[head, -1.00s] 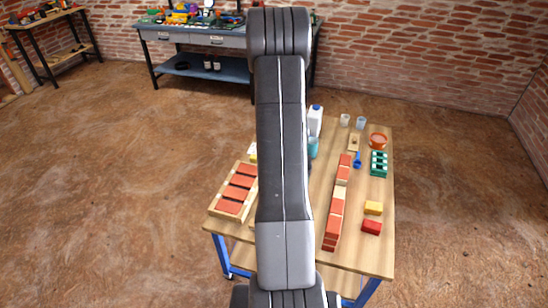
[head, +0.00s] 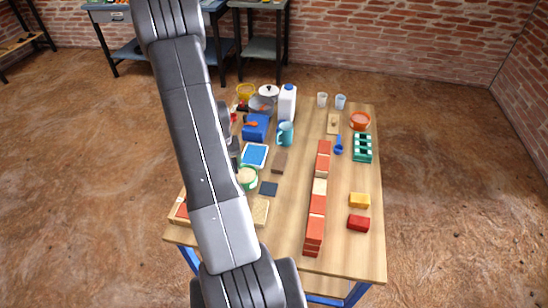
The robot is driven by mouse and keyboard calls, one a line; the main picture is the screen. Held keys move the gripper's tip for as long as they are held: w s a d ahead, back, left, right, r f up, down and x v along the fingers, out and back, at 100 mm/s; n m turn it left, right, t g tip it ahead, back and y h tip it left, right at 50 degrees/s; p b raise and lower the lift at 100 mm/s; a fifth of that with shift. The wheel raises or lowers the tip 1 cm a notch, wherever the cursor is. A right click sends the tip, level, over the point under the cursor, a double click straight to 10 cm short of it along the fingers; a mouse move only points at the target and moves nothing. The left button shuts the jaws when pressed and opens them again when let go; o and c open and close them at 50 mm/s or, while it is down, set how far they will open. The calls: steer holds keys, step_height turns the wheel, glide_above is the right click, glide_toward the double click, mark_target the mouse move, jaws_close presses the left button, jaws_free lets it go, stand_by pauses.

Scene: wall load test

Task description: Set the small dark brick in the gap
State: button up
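A low wall of red bricks (head: 316,206) runs along the wooden table, right of its middle. A pale stretch (head: 320,186) breaks the red partway along it; I cannot tell how deep this gap is. A small dark brown block (head: 280,161) lies left of the wall. A flat dark blue square piece (head: 268,188) lies nearer, also apart from the wall. My arm crosses the left of the head view. My gripper is not visible, and whatever lies behind the arm is hidden.
A yellow block (head: 359,200) and a red block (head: 358,223) lie right of the wall. A green rack (head: 362,147) and orange bowl (head: 360,121) stand behind them. A white bottle (head: 288,103), teal mug (head: 285,134) and blue bin (head: 256,127) crowd the back left.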

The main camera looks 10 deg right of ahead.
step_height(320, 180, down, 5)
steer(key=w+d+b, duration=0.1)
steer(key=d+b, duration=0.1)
steer(key=b, duration=0.2)
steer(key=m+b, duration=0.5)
steer(key=b, duration=0.9)
glide_above(293, 183)
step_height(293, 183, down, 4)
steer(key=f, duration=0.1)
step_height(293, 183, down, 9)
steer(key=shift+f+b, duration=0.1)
steer(key=shift+b, duration=0.45)
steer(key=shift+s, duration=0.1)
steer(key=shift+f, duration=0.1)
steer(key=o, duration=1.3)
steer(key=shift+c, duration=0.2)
